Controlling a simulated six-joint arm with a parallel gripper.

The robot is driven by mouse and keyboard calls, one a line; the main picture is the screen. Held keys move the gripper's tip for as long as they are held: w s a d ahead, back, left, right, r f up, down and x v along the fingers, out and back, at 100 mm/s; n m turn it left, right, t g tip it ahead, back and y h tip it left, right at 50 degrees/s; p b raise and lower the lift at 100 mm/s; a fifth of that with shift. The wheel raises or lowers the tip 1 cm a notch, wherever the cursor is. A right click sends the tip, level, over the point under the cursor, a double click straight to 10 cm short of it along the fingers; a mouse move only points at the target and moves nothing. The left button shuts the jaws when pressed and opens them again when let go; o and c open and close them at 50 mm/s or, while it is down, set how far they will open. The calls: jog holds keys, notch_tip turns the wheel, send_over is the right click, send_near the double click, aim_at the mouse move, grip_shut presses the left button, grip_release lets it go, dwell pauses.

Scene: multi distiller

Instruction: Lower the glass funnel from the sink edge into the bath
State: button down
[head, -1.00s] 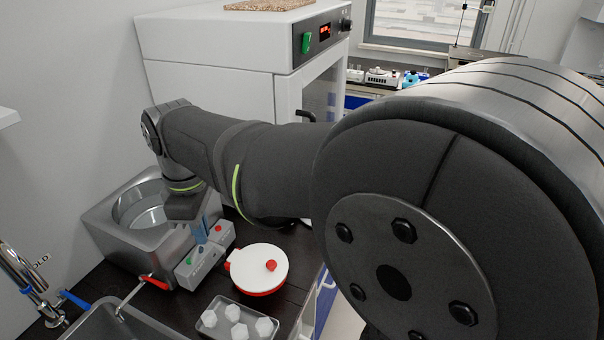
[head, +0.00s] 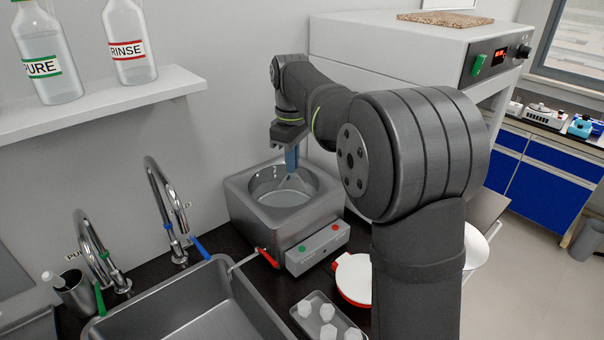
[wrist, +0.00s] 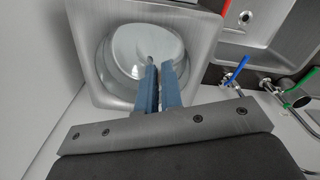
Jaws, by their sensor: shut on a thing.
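The bath (head: 240,200) is a square metal block with a round basin, standing on the dark counter by the wall. My gripper (head: 291,168) is above the right half of the basin, its blue fingers pointing down. It is shut on the glass funnel (head: 294,184), a clear, faint shape at the fingertips over the basin opening. In the wrist view the gripper (wrist: 158,68) reaches over the bath (wrist: 92,60), and the funnel (wrist: 150,40) appears as a pale, clear disc inside the basin's outline. I cannot tell how deep the funnel sits or whether it touches the basin.
The sink (head: 180,297) is at the front left, with taps behind it. A control box (head: 318,248) stands at the bath's front. A red-and-white round device (head: 353,278) and a tray of white pieces (head: 312,305) are nearby. A bottle shelf (head: 120,108) hangs above left.

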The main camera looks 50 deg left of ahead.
jog(key=w+a, duration=0.2)
jog(key=a, duration=0.5)
jog(key=shift+w+a, duration=0.25)
jog(key=shift+w, duration=0.05)
jog(key=shift+f, duration=0.1)
dwell(0.3)
notch_tip(320, 180, down, 10)
dwell(1.6)
jog(key=shift+f, duration=2.4)
dwell(1.5)
jog(key=c, duration=1.5)
grip_release()
